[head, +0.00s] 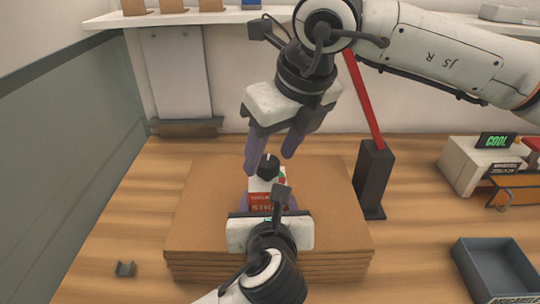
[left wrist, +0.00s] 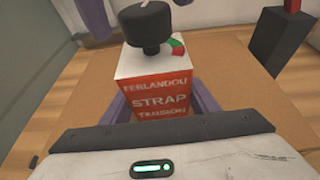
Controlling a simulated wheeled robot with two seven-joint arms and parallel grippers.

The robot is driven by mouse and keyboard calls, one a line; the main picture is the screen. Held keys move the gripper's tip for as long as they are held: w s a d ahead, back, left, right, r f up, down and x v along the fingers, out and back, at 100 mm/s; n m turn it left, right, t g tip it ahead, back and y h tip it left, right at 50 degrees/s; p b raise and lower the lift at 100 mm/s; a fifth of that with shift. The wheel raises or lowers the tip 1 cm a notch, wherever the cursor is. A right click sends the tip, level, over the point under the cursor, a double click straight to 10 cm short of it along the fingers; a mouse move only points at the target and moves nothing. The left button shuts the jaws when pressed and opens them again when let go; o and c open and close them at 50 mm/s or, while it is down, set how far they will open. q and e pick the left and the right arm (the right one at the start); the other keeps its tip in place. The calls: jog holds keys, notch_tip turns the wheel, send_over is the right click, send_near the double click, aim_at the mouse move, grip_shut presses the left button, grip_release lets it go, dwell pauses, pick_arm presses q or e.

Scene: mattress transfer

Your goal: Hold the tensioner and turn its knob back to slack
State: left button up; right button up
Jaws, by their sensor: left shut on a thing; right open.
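The tensioner (head: 266,202) is a small box with a red label reading STRAP and a white top. It stands upright on a stack of brown cardboard (head: 205,215). Its black knob (head: 268,167) sits on top; the left wrist view shows the knob (left wrist: 149,30) with a white mark, beside a green and red scale (left wrist: 177,47). My left gripper (head: 269,196) is shut on the tensioner body (left wrist: 158,85), its purple fingers on both sides. My right gripper (head: 270,163) is open, pointing down, with its fingertips around or just above the knob; contact cannot be told.
A dark post (head: 374,180) with a red bar stands right of the stack. A grey tray (head: 497,271) and a white box marked COOL (head: 470,170) are farther right. A small bracket (head: 125,269) lies at left. A shelf (head: 190,18) runs along the back wall.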

pick_arm(q)
jog(key=shift+r, duration=0.15)
pick_arm(e)
jog(key=shift+w+a+f, duration=0.2)
jog(key=shift+f, duration=0.45)
jog(key=c, duration=1.1)
jog(key=shift+o, duration=0.2)
